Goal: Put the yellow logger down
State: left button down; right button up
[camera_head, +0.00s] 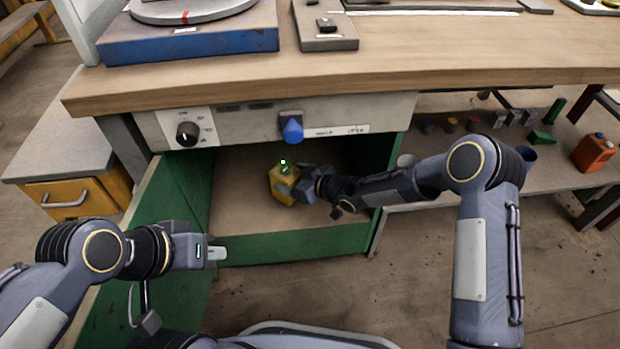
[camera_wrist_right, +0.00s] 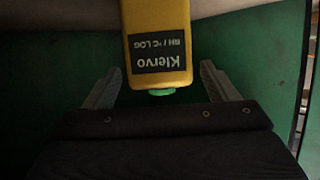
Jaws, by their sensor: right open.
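The yellow logger (camera_head: 284,186) is in the green-sided compartment (camera_head: 290,243) under the bench and appears to rest on its tan floor. A small green light shows at its top. My right gripper (camera_head: 305,188) is beside it, on its right. In the right wrist view the logger (camera_wrist_right: 158,50) has a dark "Klervo" label and a green part at its near end. The open fingers of my right gripper (camera_wrist_right: 160,72) lie on either side of it, with gaps showing. My left gripper (camera_head: 215,253) is empty near the compartment's front left corner; its finger gap is not clear.
The bench front above the compartment carries a black knob (camera_head: 188,133) and a blue knob (camera_head: 292,131). Green walls bound the compartment. A shelf at right holds small items and an orange canister (camera_head: 593,153). The compartment floor left of the logger is clear.

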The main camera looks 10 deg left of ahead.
jog(key=p+v, duration=0.2)
jog(key=v, duration=0.6)
jog(key=shift+d, duration=0.25)
jog(key=shift+s+r, duration=0.1)
jog(key=shift+s, duration=0.05)
